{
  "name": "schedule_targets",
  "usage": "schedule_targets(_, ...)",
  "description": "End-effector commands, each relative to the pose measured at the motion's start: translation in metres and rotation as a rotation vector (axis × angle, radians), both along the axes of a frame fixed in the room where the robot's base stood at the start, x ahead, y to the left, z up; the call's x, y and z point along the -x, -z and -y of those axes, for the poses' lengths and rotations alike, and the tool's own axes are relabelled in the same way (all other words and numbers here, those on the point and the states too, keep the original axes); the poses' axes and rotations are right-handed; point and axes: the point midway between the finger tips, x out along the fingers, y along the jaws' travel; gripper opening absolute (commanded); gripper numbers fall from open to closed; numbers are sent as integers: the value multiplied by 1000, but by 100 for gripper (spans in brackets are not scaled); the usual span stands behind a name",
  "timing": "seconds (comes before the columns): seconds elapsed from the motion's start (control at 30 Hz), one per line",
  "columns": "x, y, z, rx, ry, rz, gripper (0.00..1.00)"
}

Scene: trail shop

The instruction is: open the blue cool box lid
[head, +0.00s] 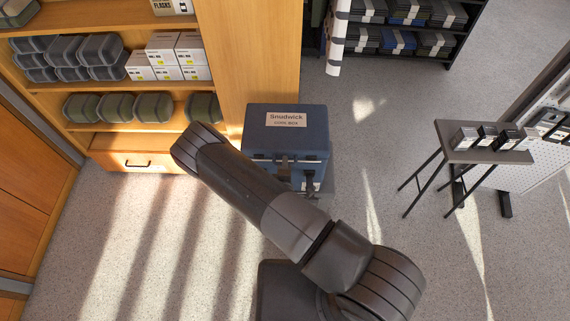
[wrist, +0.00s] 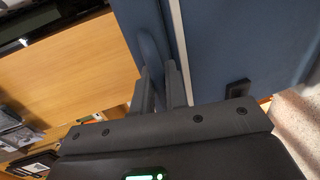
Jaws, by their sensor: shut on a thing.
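The blue cool box (head: 318,144) stands on the floor beside the wooden shelf unit. Its lid (head: 288,120) carries a pale label and looks down on the box. In the wrist view the box's blue wall (wrist: 225,45) fills the right, with a pale seam line along it. My gripper (head: 300,180) is at the front of the box, partly hidden by my arm in the head view. In the wrist view the fingers of my gripper (wrist: 160,82) are closed around a blue lip (wrist: 148,48) next to the seam.
Wooden shelves (head: 110,85) with tubs and white boxes stand at the left, close to the cool box. A small folding table (head: 472,155) with small boxes stands at the right. The floor (head: 365,200) between the cool box and the table is clear.

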Motion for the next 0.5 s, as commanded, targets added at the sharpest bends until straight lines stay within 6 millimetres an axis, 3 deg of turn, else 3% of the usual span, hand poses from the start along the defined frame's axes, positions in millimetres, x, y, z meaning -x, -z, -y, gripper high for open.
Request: schedule_targets(0.5,0,-3,0,0,0,-9,0)
